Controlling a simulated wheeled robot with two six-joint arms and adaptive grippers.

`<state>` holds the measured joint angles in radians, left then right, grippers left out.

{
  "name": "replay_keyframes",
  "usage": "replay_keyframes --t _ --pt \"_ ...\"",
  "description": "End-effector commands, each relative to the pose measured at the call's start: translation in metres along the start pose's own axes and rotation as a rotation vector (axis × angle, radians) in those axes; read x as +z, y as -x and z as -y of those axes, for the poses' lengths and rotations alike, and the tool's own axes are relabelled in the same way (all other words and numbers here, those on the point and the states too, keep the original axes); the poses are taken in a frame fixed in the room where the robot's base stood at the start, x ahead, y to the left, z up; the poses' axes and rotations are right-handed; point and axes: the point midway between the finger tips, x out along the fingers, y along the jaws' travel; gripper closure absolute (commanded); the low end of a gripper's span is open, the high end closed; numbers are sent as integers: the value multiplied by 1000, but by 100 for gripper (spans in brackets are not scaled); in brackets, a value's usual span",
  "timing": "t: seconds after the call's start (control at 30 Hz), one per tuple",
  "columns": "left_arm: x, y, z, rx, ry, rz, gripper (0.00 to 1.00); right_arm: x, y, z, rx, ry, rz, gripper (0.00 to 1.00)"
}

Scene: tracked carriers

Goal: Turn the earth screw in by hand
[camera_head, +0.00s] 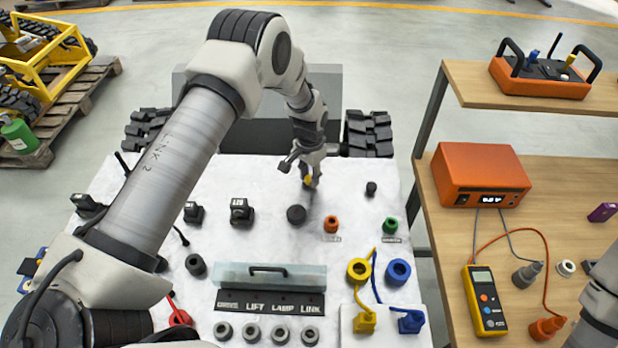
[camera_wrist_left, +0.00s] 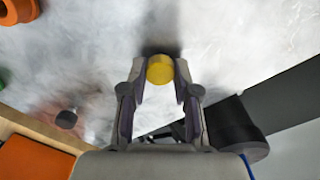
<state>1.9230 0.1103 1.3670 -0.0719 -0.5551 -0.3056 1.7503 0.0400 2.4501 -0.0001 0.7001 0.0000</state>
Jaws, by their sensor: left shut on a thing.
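My left gripper (camera_head: 308,178) is over the far middle of the white panel (camera_head: 262,180), pointing down. It is shut on a small yellow round knob (camera_head: 308,182), which I take to be the earth screw. In the left wrist view the yellow knob (camera_wrist_left: 160,68) sits between the two fingertips (camera_wrist_left: 160,82), its round face showing. A dark shadow lies beside it on the panel. I cannot tell whether the screw touches the panel or sits in a hole. My right gripper is out of view; only part of my right arm shows at the lower right.
A clear cover with a handle (camera_head: 268,271) lies nearer. A wooden bench (camera_head: 450,225) borders the right.

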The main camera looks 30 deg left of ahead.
Motion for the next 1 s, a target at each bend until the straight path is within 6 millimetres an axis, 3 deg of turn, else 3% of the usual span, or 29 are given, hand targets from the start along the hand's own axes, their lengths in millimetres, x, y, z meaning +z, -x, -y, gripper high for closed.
replay_keyframes --t 0.2,0.3,0.67,1.0 --pt "0 -3 0 0 -482 0 95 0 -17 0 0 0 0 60" --pt "0 -2 0 0 -628 0 95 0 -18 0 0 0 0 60" --pt "0 -1 0 0 -716 0 95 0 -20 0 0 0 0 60" --pt "0 -2 0 -1 -1418 0 95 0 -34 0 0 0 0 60"
